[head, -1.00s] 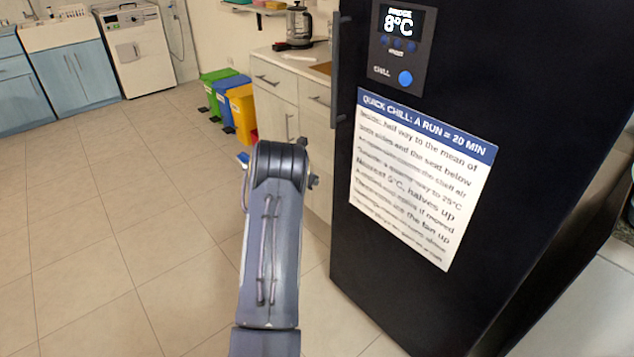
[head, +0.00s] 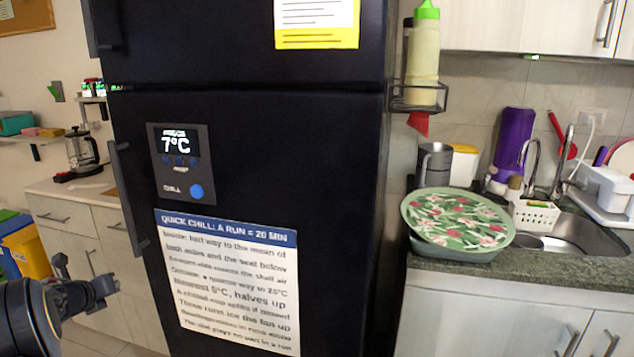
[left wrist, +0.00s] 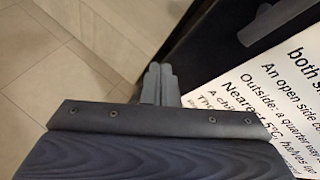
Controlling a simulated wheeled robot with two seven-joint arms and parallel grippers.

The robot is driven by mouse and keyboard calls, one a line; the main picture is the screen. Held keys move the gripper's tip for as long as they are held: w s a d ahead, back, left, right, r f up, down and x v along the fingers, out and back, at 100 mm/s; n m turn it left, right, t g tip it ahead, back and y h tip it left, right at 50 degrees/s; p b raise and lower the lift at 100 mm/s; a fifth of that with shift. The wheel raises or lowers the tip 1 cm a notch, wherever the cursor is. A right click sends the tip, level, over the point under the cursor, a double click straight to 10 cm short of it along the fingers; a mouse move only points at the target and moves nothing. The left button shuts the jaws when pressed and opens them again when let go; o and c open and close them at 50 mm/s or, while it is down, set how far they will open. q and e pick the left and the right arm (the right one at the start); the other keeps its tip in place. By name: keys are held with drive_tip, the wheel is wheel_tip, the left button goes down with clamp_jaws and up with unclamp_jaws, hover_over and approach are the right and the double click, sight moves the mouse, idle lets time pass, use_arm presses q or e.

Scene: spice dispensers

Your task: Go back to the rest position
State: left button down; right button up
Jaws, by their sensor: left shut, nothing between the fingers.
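My left gripper (head: 104,288) is at the lower left of the head view, with its dark arm coming in from the left edge. It is shut and empty, in front of the pale cabinets and left of the black fridge (head: 340,180). In the left wrist view the closed fingers (left wrist: 160,84) show beside the fridge's printed sheet (left wrist: 262,95); whether they touch the fridge I cannot tell. The fridge's chill panel (head: 181,165) reads 7°C and has a blue button (head: 196,191). My right gripper is not in view.
A floral tray (head: 458,220) sits on the counter by the sink (head: 575,240). Yellow and blue bins (head: 28,252) are at the left. Tiled floor (left wrist: 60,60) shows clear.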

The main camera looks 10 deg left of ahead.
use_arm(q)
drive_tip(key=s+d+r+n+y, duration=0.3)
drive_tip(key=s+d+r+n, duration=0.55)
drive_tip(key=n, duration=0.85)
drive_tip(key=s+d+f+n+g+h, duration=0.2)
drive_tip(key=s+d+n+h, duration=0.15)
drive_tip(key=s+d, duration=0.55)
drive_tip(key=s+d+f+n+g+h, duration=0.25)
drive_tip(key=s+d+n, duration=0.25)
drive_tip(key=d, duration=0.9)
drive_tip(key=s+d+f+n+g+h, duration=0.25)
drive_tip(key=s+d+n+h, duration=0.35)
drive_tip(key=d, duration=0.5)
wheel_tip(320, 180, up, 15)
drive_tip(key=s+m+y+p, duration=0.1)
drive_tip(key=y+p, duration=0.1)
drive_tip(key=p, duration=1.3)
drive_tip(key=shift+f+t, duration=0.15)
drive_tip(key=shift+t, duration=0.25)
drive_tip(key=shift+m, duration=0.25)
